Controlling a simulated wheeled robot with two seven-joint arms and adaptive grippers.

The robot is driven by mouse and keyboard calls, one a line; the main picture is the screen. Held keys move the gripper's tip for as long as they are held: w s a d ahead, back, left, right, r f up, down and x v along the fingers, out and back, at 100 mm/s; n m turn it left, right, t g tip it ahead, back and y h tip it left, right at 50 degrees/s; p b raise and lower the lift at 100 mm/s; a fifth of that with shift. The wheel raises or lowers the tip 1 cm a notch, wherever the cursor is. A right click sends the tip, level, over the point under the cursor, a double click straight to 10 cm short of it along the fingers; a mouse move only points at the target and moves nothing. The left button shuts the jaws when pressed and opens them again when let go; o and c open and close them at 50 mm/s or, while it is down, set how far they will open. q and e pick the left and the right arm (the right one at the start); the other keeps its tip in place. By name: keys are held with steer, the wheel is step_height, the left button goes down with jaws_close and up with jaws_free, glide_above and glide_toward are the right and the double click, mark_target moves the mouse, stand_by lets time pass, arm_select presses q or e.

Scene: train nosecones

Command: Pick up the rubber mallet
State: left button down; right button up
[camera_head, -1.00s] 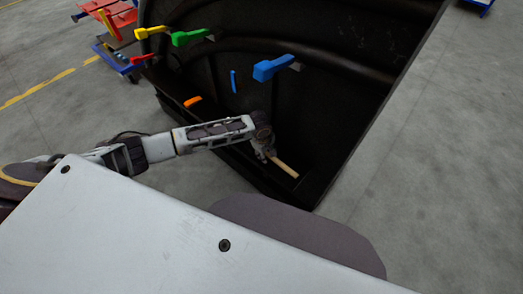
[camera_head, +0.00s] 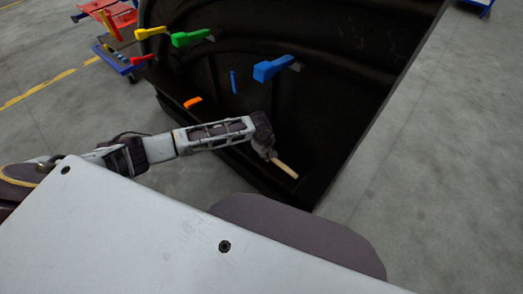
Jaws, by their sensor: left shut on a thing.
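A pale wooden handle (camera_head: 285,168), which looks like part of the rubber mallet, lies low in the dark nosecone shell, near its front edge. The mallet's head cannot be made out. My left gripper (camera_head: 270,154) is at the upper left end of the handle, shut on it. Its fingers are small and dark here, partly hidden by the wrist. My right gripper is not in view.
The dark nosecone shell (camera_head: 330,110) surrounds the handle. Blue (camera_head: 272,68), green (camera_head: 190,39) and yellow (camera_head: 151,32) clamps sit on it, with a small orange piece (camera_head: 192,102). A red and blue cart (camera_head: 118,45) stands at back left. Grey floor is clear at right.

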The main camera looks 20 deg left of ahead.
arm_select(q)
steer(key=shift+r, duration=0.9)
step_height(320, 180, up, 5)
steer(key=shift+w+f+p, duration=0.1)
steer(key=shift+f+p, duration=0.05)
steer(key=shift+p, duration=0.3)
step_height(320, 180, up, 2)
steer(key=shift+r, duration=0.75)
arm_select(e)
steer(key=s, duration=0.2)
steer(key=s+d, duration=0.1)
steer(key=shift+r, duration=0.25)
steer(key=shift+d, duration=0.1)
